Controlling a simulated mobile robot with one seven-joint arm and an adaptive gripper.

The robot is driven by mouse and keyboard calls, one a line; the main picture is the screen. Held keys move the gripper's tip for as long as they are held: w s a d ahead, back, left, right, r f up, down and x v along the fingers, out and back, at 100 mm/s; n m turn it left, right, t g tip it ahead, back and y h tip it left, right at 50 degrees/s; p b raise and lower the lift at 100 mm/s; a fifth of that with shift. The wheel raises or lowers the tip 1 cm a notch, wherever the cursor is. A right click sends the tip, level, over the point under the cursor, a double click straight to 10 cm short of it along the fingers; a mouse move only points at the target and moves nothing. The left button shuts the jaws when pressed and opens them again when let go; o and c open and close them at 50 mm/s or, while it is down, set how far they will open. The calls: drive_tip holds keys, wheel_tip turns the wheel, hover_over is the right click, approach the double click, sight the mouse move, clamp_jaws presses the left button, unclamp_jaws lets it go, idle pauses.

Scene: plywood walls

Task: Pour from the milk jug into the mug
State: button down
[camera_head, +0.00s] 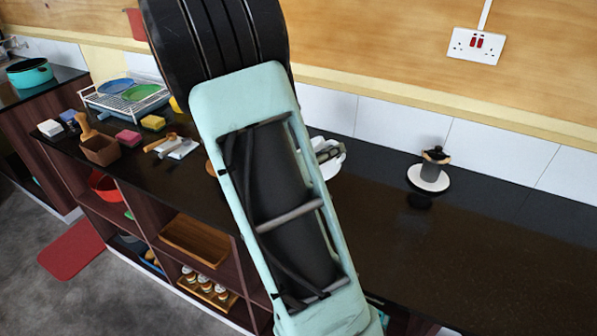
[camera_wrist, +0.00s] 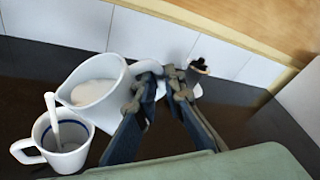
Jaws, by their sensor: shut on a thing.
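The white milk jug (camera_wrist: 100,108) shows in the wrist view, with white milk visible inside. It is tilted left, its lip close to the rim of the mug (camera_wrist: 72,160). The mug is white with a blue band, and a pale spoon handle (camera_wrist: 52,108) sticks out of it. My gripper (camera_wrist: 160,84) is shut on the jug's handle, at the jug's right side. I see no clear stream of milk. In the head view my arm hides the mug and most of the jug; part of the white jug (camera_head: 333,163) shows beside my arm.
A dark grey pot (camera_head: 433,165) stands on a white round base (camera_head: 428,179) to the right on the black counter (camera_head: 480,235). A dish rack (camera_head: 125,97), sponges and a wooden box (camera_head: 100,150) stand at the left. The right part of the counter is clear.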

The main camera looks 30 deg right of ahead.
sight(345, 158)
drive_tip(key=shift+w+a+n, duration=0.2)
drive_tip(key=shift+w+n, duration=0.1)
idle(1.2)
drive_tip(key=s+d+f+m+b, duration=0.1)
drive_tip(key=s+f+m+b, duration=0.1)
drive_tip(key=b, duration=0.1)
drive_tip(key=shift+s+d+y, duration=0.2)
drive_tip(key=shift+d+y, duration=0.2)
drive_tip(key=shift+t, duration=0.3)
drive_tip(key=s+d+f+m+b, duration=0.1)
drive_tip(key=f+b, duration=0.2)
drive_tip(key=b, duration=0.2)
drive_tip(key=s+d+f+m+t+y+b, duration=0.1)
drive_tip(key=f+b, duration=0.2)
drive_tip(key=b, duration=0.1)
drive_tip(key=s+d+f+m+y+b, duration=0.1)
drive_tip(key=s+f+m+b, duration=0.1)
drive_tip(key=f+b, duration=0.2)
drive_tip(key=shift+t+b, duration=0.3)
drive_tip(key=shift+b, duration=0.5)
drive_tip(key=shift+r, duration=0.15)
